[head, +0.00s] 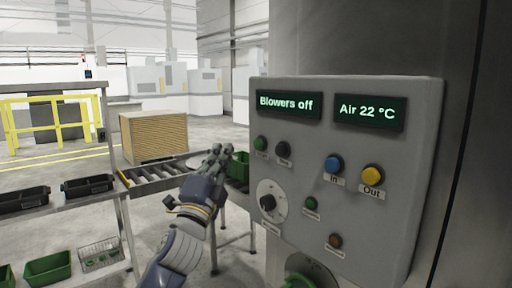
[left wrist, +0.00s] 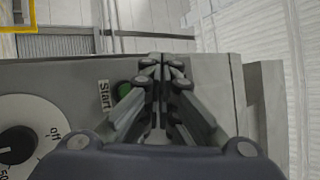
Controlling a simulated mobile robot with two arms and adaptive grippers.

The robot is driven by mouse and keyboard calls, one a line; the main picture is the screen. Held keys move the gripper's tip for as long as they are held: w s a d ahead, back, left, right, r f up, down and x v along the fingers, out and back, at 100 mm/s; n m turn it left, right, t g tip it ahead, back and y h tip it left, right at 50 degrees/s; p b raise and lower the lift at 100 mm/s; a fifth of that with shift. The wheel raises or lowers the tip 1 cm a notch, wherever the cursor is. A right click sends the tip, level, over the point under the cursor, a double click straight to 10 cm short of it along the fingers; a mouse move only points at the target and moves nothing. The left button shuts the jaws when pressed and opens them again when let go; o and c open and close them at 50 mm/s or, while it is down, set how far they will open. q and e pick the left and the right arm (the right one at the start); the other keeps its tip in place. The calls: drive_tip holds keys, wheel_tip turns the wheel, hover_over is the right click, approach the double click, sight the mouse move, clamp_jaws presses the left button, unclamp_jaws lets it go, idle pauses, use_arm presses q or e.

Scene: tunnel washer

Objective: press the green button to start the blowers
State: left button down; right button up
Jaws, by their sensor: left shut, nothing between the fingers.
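The grey control panel (head: 350,130) stands on the right, with a display reading "Blowers off" (head: 287,105). Below that display is a green button (head: 260,143), beside a black button (head: 283,148). My left gripper (head: 216,150) is shut and empty, just left of the panel, with its fingertips near the height of the green button and apart from it in the head view. In the left wrist view the green button (left wrist: 124,90) and its "Start" label (left wrist: 104,96) lie just left of the shut fingers, which partly cover the button. My right gripper is not in view.
The panel also has a dial (head: 270,201), a blue "In" button (head: 334,164), a yellow "Out" button (head: 373,175), a smaller green one (head: 311,203) and an orange one (head: 335,241).

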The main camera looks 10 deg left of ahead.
sight(258, 144)
use_arm(q)
drive_tip(key=shift+w+d+b, duration=0.35)
drive_tip(key=shift+w+d, duration=0.55)
drive_tip(key=shift+w, duration=0.2)
drive_tip(key=shift+w+d+b, duration=0.35)
drive_tip(key=shift+w+d, duration=0.5)
drive_tip(key=shift+w, duration=0.25)
drive_tip(key=shift+w+d, duration=0.1)
drive_tip(key=shift+w, duration=0.05)
drive_tip(key=shift+w+d, duration=0.2)
drive_tip(key=shift+w+d+b, duration=0.25)
drive_tip(key=shift+w+b, duration=0.1)
idle(0.6)
drive_tip(key=shift+s+a, duration=0.1)
idle(0.3)
drive_tip(key=shift+s+a+p, duration=0.35)
drive_tip(key=shift+s+a, duration=0.1)
drive_tip(key=shift+s, duration=0.15)
drive_tip(key=shift+y, duration=0.3)
